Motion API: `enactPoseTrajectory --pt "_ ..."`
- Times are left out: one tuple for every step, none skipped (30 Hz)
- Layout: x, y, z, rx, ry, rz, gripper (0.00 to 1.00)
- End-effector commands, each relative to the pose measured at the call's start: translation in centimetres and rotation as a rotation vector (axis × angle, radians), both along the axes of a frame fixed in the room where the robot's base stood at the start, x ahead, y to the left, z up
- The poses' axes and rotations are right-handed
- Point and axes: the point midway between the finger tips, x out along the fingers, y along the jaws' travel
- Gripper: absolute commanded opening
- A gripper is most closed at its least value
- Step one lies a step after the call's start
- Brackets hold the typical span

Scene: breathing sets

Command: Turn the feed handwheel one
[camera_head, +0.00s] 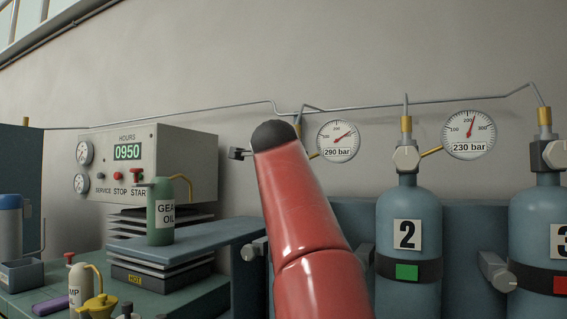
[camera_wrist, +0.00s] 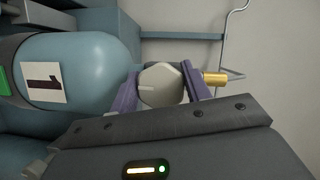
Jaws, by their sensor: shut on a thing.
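In the wrist view a blue cylinder (camera_wrist: 85,62) bears a white label with the number 1 (camera_wrist: 43,86). The pale faceted handwheel (camera_wrist: 163,78) is at its neck, by a brass fitting (camera_wrist: 214,79). My gripper (camera_wrist: 160,88) has its two purple fingers on either side of this handwheel, shut on it. A light line marks the handwheel's face. In the head view my red arm hides cylinder one, its handwheel and most of my gripper. A gauge (camera_head: 339,141) right of the arm reads 290 bar.
Cylinder 2 (camera_head: 408,273) and a third cylinder (camera_head: 541,220) stand to the right, with a 230 bar gauge (camera_head: 469,135) between them. A control box (camera_head: 190,160) showing 0950, a gear oil bottle (camera_head: 160,214) and a bench stand left. A thin pipe crosses the wall.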

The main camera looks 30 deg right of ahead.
Motion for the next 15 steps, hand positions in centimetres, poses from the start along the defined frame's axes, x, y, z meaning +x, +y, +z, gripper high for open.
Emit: enactPoseTrajectory --pt "0.03 -0.1 0.0 -0.02 0.032 -0.001 0.25" --pt "0.03 -0.1 0.01 -0.031 0.052 -0.001 0.25" --pt "0.04 -0.14 -0.05 -0.047 0.078 -0.002 0.25" --pt "0.04 -0.11 -0.07 -0.057 0.098 -0.001 0.25" --pt "0.01 -0.12 -0.04 -0.069 0.115 -0.001 0.25" --pt "0.05 -0.12 -0.11 -0.082 0.139 -0.001 0.25" --pt "0.05 -0.11 -0.11 -0.09 0.153 -0.001 0.25" --pt "0.03 -0.1 -0.11 -0.1 0.169 -0.001 0.25" --pt "0.03 -0.1 -0.13 -0.111 0.187 -0.001 0.25" --pt "0.04 -0.11 -0.13 -0.118 0.2 -0.001 0.25" --pt "0.05 -0.09 -0.15 -0.124 0.211 -0.001 0.25" --pt "0.01 -0.09 -0.11 -0.134 0.224 0.0 0.25" --pt "0.02 -0.1 -0.16 -0.139 0.235 -0.001 0.25" --pt "0.02 -0.11 -0.18 -0.143 0.244 -0.001 0.25" --pt "0.02 -0.09 -0.17 -0.15 0.253 0.0 0.25"
